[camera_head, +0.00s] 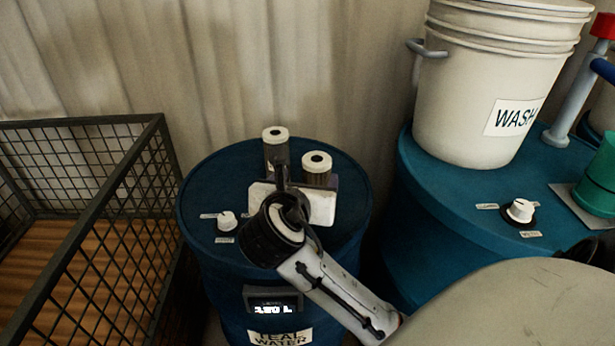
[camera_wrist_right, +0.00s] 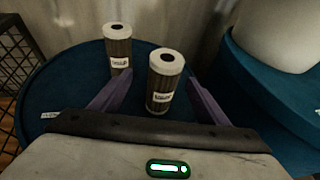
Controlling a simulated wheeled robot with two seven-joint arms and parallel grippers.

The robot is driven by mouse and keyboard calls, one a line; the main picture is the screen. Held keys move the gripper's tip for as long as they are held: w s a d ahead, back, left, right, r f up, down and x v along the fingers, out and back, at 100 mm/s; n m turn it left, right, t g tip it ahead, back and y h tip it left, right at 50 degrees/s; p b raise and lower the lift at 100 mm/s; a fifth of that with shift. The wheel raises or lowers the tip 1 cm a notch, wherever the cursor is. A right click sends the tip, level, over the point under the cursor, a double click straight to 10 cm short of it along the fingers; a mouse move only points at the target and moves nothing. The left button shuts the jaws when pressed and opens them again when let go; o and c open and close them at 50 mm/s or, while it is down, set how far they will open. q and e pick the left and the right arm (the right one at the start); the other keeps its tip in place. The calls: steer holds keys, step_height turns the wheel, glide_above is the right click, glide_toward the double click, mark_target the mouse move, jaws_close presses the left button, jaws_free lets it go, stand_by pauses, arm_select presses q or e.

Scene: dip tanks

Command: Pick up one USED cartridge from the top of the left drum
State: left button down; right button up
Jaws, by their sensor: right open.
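Two cartridges with white caps, dark centre holes and grey pleated sides stand upright on the blue left drum (camera_head: 205,185). One cartridge (camera_head: 275,146) is at the back left; the other cartridge (camera_head: 317,165) is nearer and to the right. In the right wrist view the left cartridge (camera_wrist_right: 118,50) and the right cartridge (camera_wrist_right: 164,84) carry white labels too small to read surely. My right gripper (camera_wrist_right: 158,88) is open over the drum, its purple fingers spread. The right cartridge stands between the fingers, nearer the right one; the left cartridge stands beyond the left finger. My left gripper is not in view.
A wire-mesh crate (camera_head: 160,131) with a wooden floor stands left of the drum. A second blue drum (camera_head: 420,185) on the right bears a white WASH bucket (camera_head: 470,100) and a dial (camera_head: 520,211). Another dial (camera_head: 227,220) sits on the left drum. A curtain hangs behind.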

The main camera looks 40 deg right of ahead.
mark_target(315, 179)
steer(key=shift+w+d+f, duration=0.3)
steer(key=shift+d+f, duration=0.1)
steer(key=shift+d, duration=0.35)
steer(key=shift+w+d+f, duration=0.15)
steer(key=shift+d, duration=0.05)
steer(key=x, duration=0.4)
steer(key=shift+d+f, duration=0.25)
steer(key=shift+f, duration=0.1)
steer(key=shift+d+f, duration=0.15)
steer(key=shift+d, duration=0.05)
steer(key=c, duration=1.2)
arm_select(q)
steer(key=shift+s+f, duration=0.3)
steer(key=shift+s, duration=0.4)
arm_select(e)
steer(key=shift+c, duration=0.8)
